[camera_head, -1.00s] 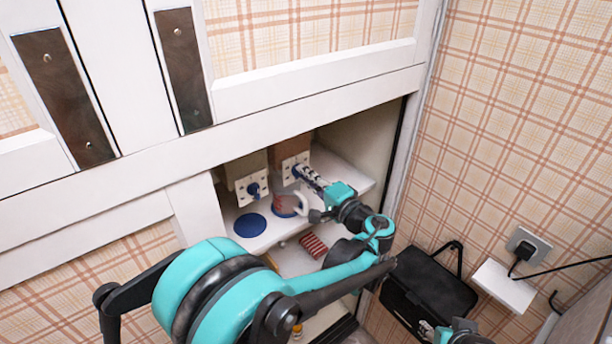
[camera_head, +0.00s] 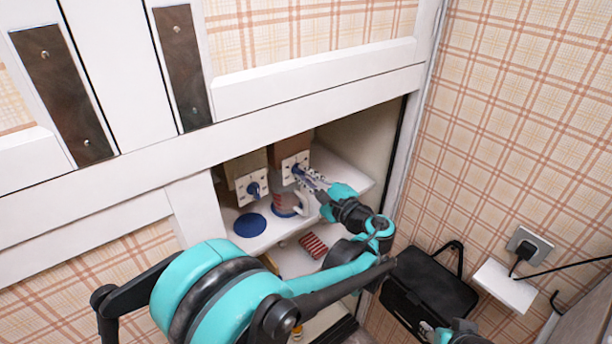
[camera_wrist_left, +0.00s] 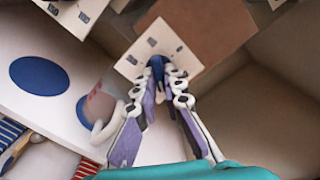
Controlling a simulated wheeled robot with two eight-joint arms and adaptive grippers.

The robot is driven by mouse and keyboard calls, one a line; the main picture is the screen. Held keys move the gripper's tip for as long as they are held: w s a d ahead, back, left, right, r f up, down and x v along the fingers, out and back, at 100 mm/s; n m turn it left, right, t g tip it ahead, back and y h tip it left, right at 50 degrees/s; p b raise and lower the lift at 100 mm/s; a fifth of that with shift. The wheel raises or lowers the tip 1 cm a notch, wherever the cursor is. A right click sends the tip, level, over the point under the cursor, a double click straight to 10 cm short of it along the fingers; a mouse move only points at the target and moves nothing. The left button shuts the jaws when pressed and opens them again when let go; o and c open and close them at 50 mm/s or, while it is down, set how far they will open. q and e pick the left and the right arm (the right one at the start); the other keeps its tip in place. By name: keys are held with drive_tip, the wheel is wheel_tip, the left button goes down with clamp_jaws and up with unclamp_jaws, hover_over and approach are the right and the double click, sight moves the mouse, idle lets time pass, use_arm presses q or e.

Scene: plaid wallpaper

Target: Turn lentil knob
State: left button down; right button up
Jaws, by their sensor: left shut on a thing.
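Two dispensers stand side by side in the open cabinet. Each has a white front plate with a blue knob; I cannot read which holds lentils. The right plate (camera_head: 290,164) also shows in the wrist view (camera_wrist_left: 148,45). My left gripper (camera_head: 299,172) reaches it from the lower right. In the wrist view its fingers (camera_wrist_left: 160,72) are shut on the right dispenser's blue knob (camera_wrist_left: 157,64), mostly hidden between the tips. The left dispenser's blue knob (camera_head: 254,189) is free. A bit of my right arm shows at the bottom right; its jaw state is unclear.
A mug (camera_head: 284,205) with a pale handle stands below the held knob, close to my left gripper. A blue disc (camera_head: 250,225) lies left of it. A red striped item (camera_head: 313,245) is lower down. The cabinet's right side wall is close to my wrist.

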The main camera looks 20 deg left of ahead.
idle(0.5)
use_arm(q)
drive_tip(key=c, duration=1.6)
unclamp_jaws()
drive_tip(key=v, duration=1.2)
